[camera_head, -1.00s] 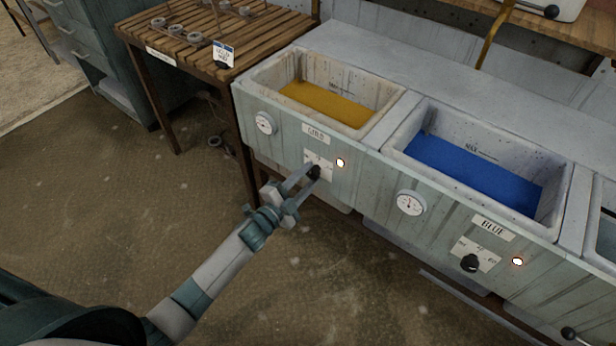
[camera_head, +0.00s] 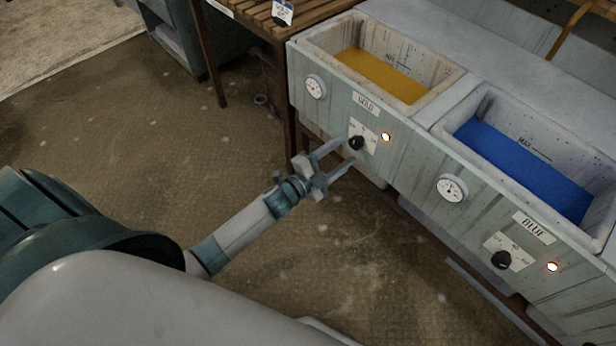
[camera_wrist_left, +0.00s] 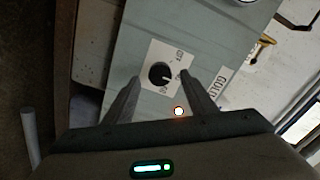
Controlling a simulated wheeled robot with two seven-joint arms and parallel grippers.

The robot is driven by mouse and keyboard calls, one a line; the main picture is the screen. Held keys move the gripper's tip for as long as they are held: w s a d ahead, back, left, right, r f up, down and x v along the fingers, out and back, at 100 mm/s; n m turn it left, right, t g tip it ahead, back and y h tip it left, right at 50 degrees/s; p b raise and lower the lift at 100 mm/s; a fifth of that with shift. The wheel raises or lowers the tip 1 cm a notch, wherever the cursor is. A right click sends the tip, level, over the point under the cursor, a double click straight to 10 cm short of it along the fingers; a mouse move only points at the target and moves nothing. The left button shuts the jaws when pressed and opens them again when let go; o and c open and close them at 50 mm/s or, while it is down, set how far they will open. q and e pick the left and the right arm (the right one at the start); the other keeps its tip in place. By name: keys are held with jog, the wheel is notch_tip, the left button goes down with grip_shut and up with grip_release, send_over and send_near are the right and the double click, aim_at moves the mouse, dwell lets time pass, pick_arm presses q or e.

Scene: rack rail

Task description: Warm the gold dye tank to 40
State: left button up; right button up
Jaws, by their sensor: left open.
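The gold dye tank (camera_head: 433,98) holds yellow dye (camera_head: 385,74) and has a GOLD label (camera_head: 366,103) on its front. Its black knob (camera_head: 356,143) sits on a white scale plate, with a lit lamp (camera_head: 385,137) beside it. A round gauge (camera_head: 315,87) is at the upper left of the panel. My left gripper (camera_head: 343,152) is open in front of the panel. In the left wrist view the knob (camera_wrist_left: 159,73) shows between and just beyond the open fingers, with no visible grip on it. The gauge reading is too small to tell. My right gripper is not seen.
The blue tank (camera_head: 474,113) stands to the right with its own gauge (camera_head: 451,188), knob (camera_head: 501,259) and lit lamp (camera_head: 552,267). A slatted wooden table (camera_head: 262,14) stands at the left of the gold tank. The floor in front is clear.

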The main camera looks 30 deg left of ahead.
pick_arm(q)
jog(key=v, duration=1.4)
jog(key=shift+b, duration=0.4)
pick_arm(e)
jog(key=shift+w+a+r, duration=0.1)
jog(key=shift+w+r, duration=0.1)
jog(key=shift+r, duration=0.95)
pick_arm(q)
jog(key=shift+s+f, duration=0.1)
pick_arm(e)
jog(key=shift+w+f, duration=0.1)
